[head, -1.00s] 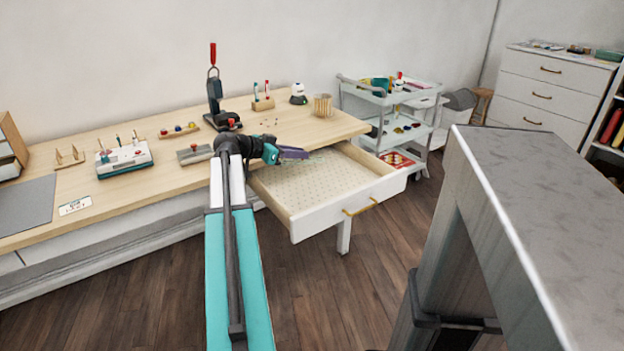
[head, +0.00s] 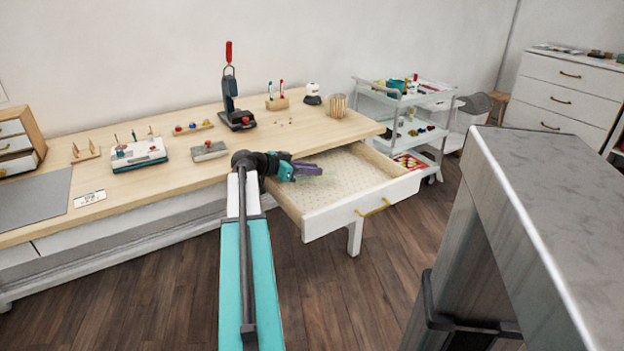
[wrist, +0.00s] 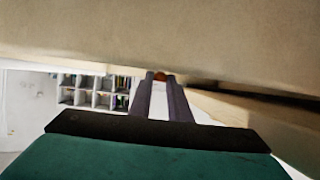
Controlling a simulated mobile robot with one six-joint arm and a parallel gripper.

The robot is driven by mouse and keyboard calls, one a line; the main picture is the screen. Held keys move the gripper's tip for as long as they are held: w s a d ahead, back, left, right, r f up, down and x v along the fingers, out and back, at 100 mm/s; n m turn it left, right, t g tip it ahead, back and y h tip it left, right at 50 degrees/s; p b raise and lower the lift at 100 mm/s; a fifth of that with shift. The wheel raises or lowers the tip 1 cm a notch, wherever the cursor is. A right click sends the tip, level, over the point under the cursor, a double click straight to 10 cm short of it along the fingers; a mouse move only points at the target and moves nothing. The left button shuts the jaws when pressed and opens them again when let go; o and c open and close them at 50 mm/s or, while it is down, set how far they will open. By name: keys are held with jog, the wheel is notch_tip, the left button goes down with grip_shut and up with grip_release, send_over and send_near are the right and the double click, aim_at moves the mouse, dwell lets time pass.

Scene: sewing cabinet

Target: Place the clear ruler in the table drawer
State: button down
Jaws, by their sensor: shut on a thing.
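The table drawer (head: 395,190) is pulled open at the table's right end; its dotted pale floor looks bare. My gripper (head: 316,168), with purple fingers, is over the drawer's left rear part, close to the table's front edge. In the wrist view the two fingers (wrist: 161,84) reach forward, with a narrow gap between them and a small orange spot at their tips. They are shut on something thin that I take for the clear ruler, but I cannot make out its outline. A pale surface fills the top of the wrist view; I cannot tell which part it is.
A white cart (head: 405,110) stands behind the drawer. A grey-topped block (head: 550,190) rises at the right. Open floor lies before the drawer.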

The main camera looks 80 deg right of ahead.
aim_at(310, 178)
jog(key=shift+f+b, duration=0.3)
jog(key=shift+f, duration=1.5)
jog(key=shift+f, duration=0.1)
jog(key=c, duration=1.7)
grip_release()
jog(key=shift+o, duration=0.2)
jog(key=p+v, duration=0.1)
jog(key=v, duration=1.1)
jog(key=shift+r+p, duration=0.3)
